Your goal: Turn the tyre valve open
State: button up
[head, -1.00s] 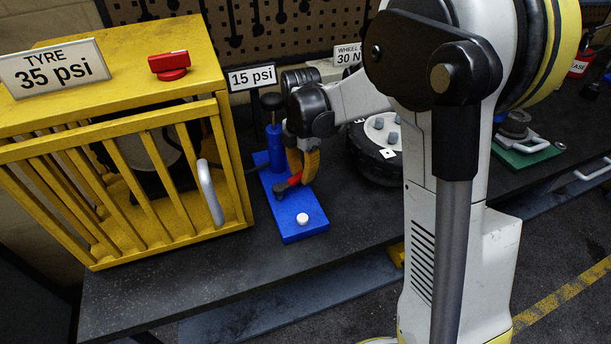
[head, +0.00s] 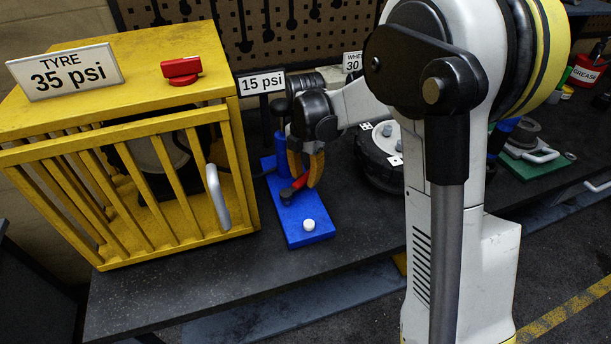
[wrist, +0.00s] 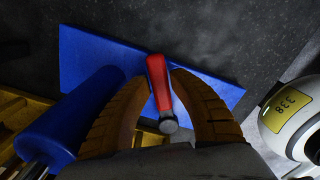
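The red lever (head: 299,183) has a dark pivot end and sits low on a blue base plate (head: 305,236), beside a blue upright cylinder. A red knob (head: 181,69) sits on top of the yellow cage with the "TYRE 35 psi" sign (head: 66,72). I cannot tell from the labels which is the tyre valve. My gripper (head: 305,182) is down at the red lever, far from the red knob. In the wrist view, its yellow fingers (wrist: 162,80) lie on either side of the red lever (wrist: 157,76), very close to it. Whether both touch is unclear.
The yellow barred cage (head: 235,165) with a white handle stands left of the blue plate. A "15 psi" sign (head: 261,83) stands behind. A white button (head: 309,225) is on the plate's front. A dark wheel (head: 372,160) lies to the right. The front bench top is clear.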

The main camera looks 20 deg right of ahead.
aim_at(305, 176)
jog(key=shift+o, duration=0.9)
notch_tip(305, 176, up, 8)
jog(key=shift+f, duration=0.2)
